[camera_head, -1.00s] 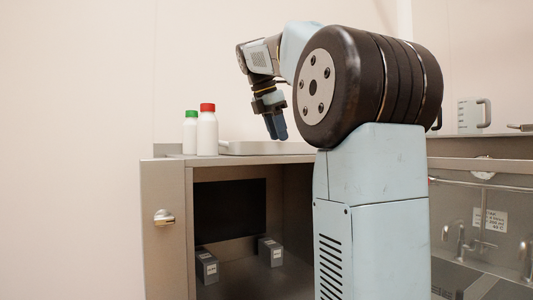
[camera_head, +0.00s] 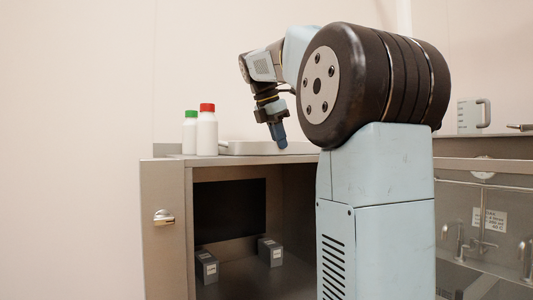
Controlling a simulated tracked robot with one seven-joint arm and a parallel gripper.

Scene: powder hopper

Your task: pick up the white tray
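The white tray (camera_head: 240,147) lies flat on top of the steel cabinet, to the right of two white bottles. Its right part is partly hidden behind my gripper and my arm. My gripper (camera_head: 282,143) points down over the right part of the tray, with its blue fingertips in front of the tray in the picture. The fingers overlap each other from this side, so their gap does not show. I cannot tell whether they touch the tray.
A green-capped bottle (camera_head: 190,133) and a red-capped bottle (camera_head: 207,131) stand left of the tray. The cabinet (camera_head: 172,225) below is open, with two small grey boxes inside. A grey jug (camera_head: 474,115) stands at the far right, behind a sink area.

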